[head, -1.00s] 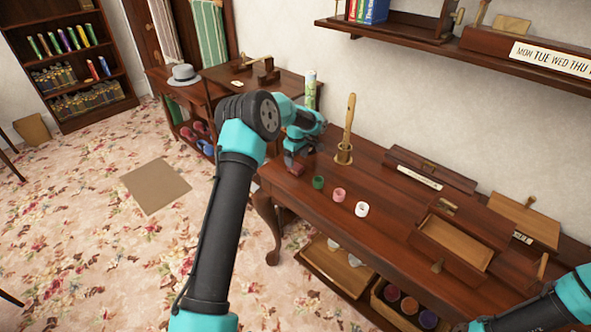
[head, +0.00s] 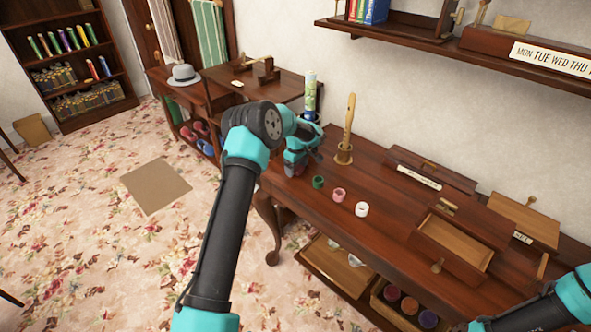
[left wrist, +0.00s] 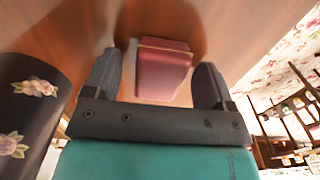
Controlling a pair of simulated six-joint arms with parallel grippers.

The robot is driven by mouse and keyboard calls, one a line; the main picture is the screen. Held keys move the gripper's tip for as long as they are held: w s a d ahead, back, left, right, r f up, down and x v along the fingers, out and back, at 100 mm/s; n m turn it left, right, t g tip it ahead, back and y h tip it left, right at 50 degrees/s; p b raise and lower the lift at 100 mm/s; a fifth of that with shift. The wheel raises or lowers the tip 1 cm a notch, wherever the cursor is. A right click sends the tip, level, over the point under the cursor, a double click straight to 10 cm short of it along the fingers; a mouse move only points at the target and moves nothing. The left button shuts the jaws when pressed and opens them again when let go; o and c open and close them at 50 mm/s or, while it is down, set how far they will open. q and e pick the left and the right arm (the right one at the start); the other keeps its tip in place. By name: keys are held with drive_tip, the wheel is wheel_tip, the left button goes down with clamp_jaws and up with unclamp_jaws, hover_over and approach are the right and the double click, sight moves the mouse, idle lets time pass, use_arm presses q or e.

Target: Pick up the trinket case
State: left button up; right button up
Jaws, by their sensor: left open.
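The trinket case, a small pinkish-red box with a gold-coloured line near one end, shows in the left wrist view (left wrist: 163,72). It lies between the two fingers of my left gripper (left wrist: 156,82), with a visible gap on the left side. My left gripper is open. In the head view my left gripper (head: 294,168) is low over the left end of the long wooden table (head: 385,205) and mostly hides the case. Part of my right arm shows at the bottom right, but its gripper is out of view.
Green (head: 318,182), pink (head: 338,195) and white (head: 362,209) cups stand right of my left gripper. A wooden flute (head: 349,122) stands upright in a holder behind. An open wooden box (head: 455,243) sits farther right.

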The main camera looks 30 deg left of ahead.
use_arm(q)
drive_tip(key=shift+c, duration=0.3)
drive_tip(key=c, duration=0.9)
drive_tip(key=shift+r, duration=0.15)
drive_tip(key=shift+c, duration=0.2)
drive_tip(key=shift+r, duration=1.6)
drive_tip(key=s+d+r, duration=0.1)
drive_tip(key=s+d, duration=0.7)
drive_tip(key=s, duration=0.5)
drive_tip(key=shift+s+d+r, duration=0.2)
drive_tip(key=shift+s+r, duration=0.05)
drive_tip(key=shift+s, duration=0.1)
